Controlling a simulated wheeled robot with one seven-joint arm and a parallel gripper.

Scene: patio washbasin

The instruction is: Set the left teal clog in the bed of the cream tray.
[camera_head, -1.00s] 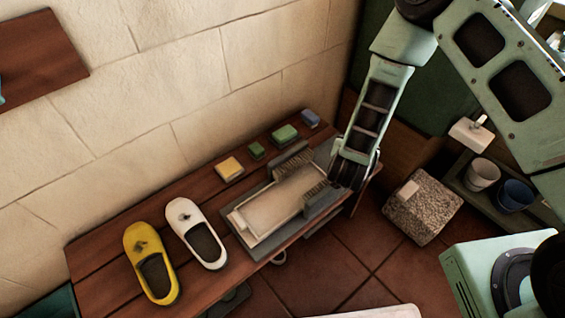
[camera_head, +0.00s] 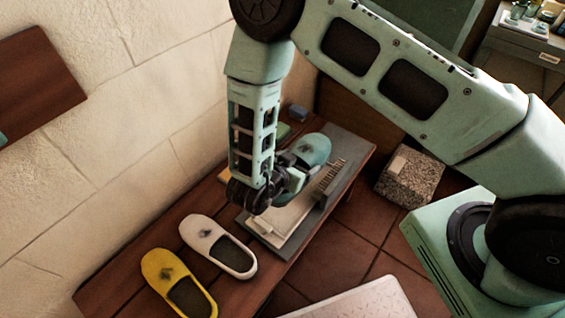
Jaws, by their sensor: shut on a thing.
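The teal clog (camera_head: 313,149) is at the far part of the cream tray, its rounded toe pointing away from my gripper. My gripper (camera_head: 293,176) is shut on the clog's near part, and the wrist partly hides the grip. The cream tray (camera_head: 278,228) lies on the bench with its near end bare. The clog overlaps the tray's far part in the picture; I cannot tell whether it touches the bed or hangs above it.
A white clog (camera_head: 219,245) and a yellow clog (camera_head: 172,277) lie left of the tray on the wooden bench (camera_head: 130,279). A grey board with a brush (camera_head: 329,178) borders the tray. A blue block (camera_head: 297,113) sits behind. A speckled stone block (camera_head: 409,177) stands on the floor.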

